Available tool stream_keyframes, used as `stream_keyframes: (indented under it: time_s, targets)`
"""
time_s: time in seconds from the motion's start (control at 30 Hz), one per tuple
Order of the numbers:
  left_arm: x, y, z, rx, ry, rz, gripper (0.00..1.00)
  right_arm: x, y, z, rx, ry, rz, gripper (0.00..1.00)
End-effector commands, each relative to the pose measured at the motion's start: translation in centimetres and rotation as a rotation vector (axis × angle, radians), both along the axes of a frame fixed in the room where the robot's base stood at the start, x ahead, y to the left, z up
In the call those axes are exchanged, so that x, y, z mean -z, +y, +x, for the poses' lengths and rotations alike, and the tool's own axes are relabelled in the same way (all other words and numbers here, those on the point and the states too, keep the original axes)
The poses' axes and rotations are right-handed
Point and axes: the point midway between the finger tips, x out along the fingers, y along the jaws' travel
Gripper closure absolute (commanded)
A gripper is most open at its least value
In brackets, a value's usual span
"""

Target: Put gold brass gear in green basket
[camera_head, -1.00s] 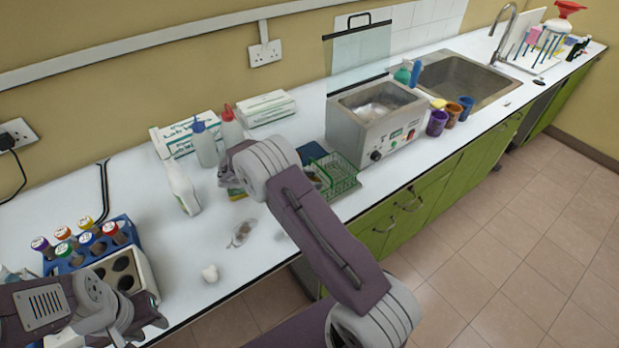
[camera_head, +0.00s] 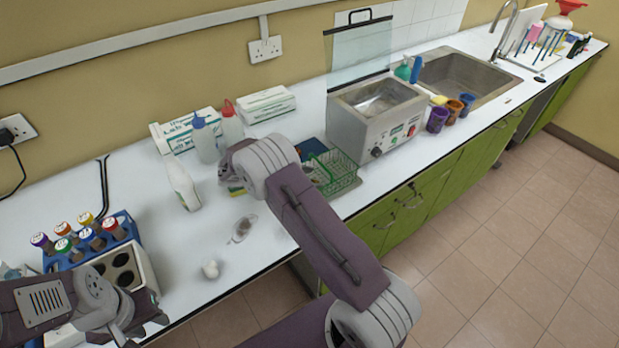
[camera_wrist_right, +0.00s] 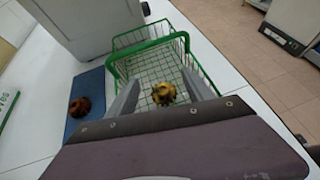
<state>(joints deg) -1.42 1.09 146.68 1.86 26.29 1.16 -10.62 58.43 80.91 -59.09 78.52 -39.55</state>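The green wire basket (camera_head: 345,185) stands on the counter in front of the grey metal bath. In the right wrist view the basket (camera_wrist_right: 149,43) lies beyond my right gripper (camera_wrist_right: 163,88). The fingers are spread apart with neither touching the gold brass gear (camera_wrist_right: 163,94), which shows between them against the basket's mesh floor. In the head view my right forearm hides this gripper and the gear. My left gripper (camera_head: 148,318) is at the lower left, beside the tube rack; its finger opening is unclear.
A reddish-brown gear (camera_wrist_right: 80,107) lies on a blue mat (camera_wrist_right: 88,91) left of the basket. The grey bath (camera_head: 378,120) stands behind the basket. Bottles (camera_head: 205,140) and glove boxes (camera_head: 265,105) stand further left. A tube rack (camera_head: 128,235) is near my left arm.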

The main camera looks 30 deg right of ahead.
Motion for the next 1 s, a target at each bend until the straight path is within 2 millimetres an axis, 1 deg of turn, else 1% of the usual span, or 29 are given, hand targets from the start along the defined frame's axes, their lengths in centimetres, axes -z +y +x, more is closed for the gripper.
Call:
stream_keyframes:
  time_s: [0.1,0.2,0.27,0.6,0.7,0.83,1.0]
  targets:
    - [-0.2,0.0,0.0,0.0,0.0,0.0,0.64,-0.4,0.0,0.0,0.0,0.0,0.0,0.4]
    - [-0.7,0.0,0.0,0.0,0.0,0.0,0.64,-1.6,0.0,0.0,0.0,-0.001,0.001,0.4]
    - [-0.3,0.0,0.0,0.0,0.0,0.0,0.64,-1.7,1.0,0.2,-0.002,-0.002,0.0,0.4]
    - [0.2,0.0,0.0,0.0,0.0,0.0,0.64,-5.2,7.5,0.9,-0.003,-0.003,0.001,0.4]
    - [0.3,0.0,0.0,0.0,0.0,0.0,0.64,-6.1,9.1,1.0,-0.003,-0.002,0.001,0.4]
    - [0.3,0.0,0.0,0.0,0.0,0.0,0.64,-6.7,10.2,1.1,-0.001,-0.001,0.001,0.4]
    - [0.3,0.0,0.0,0.0,0.0,0.0,0.64,-7.0,10.5,1.1,0.0,0.001,0.0,0.4]
